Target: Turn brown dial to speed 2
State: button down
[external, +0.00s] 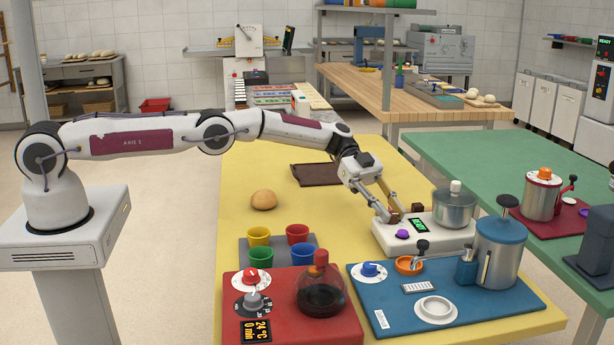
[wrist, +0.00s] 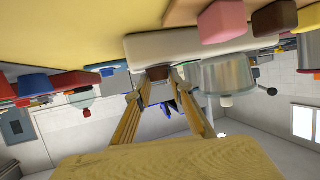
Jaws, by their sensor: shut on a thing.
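A white machine (external: 437,241) with a metal pot (external: 455,207) stands on the yellow table. The brown dial (external: 395,215) is at its far left side, partly covered by my fingers. My gripper (external: 392,211) reaches down to the dial from the upper left and is shut on it. In the wrist view, my gripper (wrist: 158,77) has its two yellowish fingers converging on the brown dial (wrist: 158,72) at the edge of the white machine (wrist: 182,46). The dial's pointer and speed marks are hidden or too small to read.
The blue board (external: 383,309) with a tank and the red board (external: 278,320) with a flask are nearer the camera. Free yellow table lies around the bun (external: 264,200).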

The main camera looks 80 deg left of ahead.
jog(key=shift+a+f, duration=0.35)
jog(key=c, duration=1.8)
grip_release()
jog(key=shift+o, duration=0.2)
jog(key=shift+d, duration=0.1)
jog(key=shift+r, duration=0.1)
jog(key=shift+s+r, duration=0.1)
jog(key=v, duration=1.2)
